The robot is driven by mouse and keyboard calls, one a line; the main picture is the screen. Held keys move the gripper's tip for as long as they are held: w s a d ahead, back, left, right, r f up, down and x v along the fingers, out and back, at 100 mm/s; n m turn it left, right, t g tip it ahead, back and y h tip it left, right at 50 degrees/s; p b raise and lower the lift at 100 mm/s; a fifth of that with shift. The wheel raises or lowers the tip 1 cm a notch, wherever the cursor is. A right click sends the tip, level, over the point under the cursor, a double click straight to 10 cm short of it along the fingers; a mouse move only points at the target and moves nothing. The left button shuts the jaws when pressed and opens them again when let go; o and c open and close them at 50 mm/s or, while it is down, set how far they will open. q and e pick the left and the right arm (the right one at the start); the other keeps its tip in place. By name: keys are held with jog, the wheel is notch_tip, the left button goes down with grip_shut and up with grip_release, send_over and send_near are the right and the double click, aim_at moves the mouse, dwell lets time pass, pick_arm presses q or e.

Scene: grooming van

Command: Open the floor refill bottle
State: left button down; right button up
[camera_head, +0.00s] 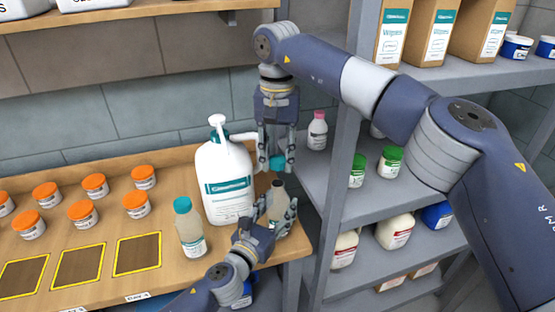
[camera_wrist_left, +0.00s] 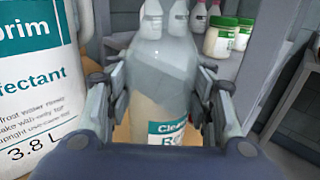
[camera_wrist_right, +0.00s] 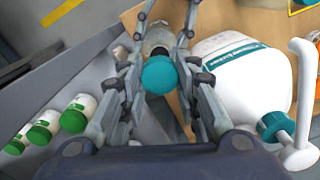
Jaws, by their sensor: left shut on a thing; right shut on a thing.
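The floor refill bottle (camera_head: 281,222) is a clear-grey bottle with a white and teal label, near the right end of the wooden counter. My left gripper (camera_head: 276,208) is shut around its body, and the left wrist view shows the bottle (camera_wrist_left: 160,85) between both fingers. Its dark neck (camera_head: 278,183) shows uncapped in the head view. My right gripper (camera_head: 277,166) points down above the bottle and is shut on the teal cap (camera_head: 277,161). The cap (camera_wrist_right: 159,75) sits between the fingers in the right wrist view, apart from the neck.
A large white pump jug (camera_head: 224,180) stands just left of the bottle. A smaller teal-capped bottle (camera_head: 189,228) stands in front of it. Several orange-lidded jars (camera_head: 84,214) and yellow-framed squares (camera_head: 80,265) lie further left. A grey shelf unit (camera_head: 345,220) stands close on the right.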

pick_arm(q)
jog(key=c, duration=0.7)
grip_release()
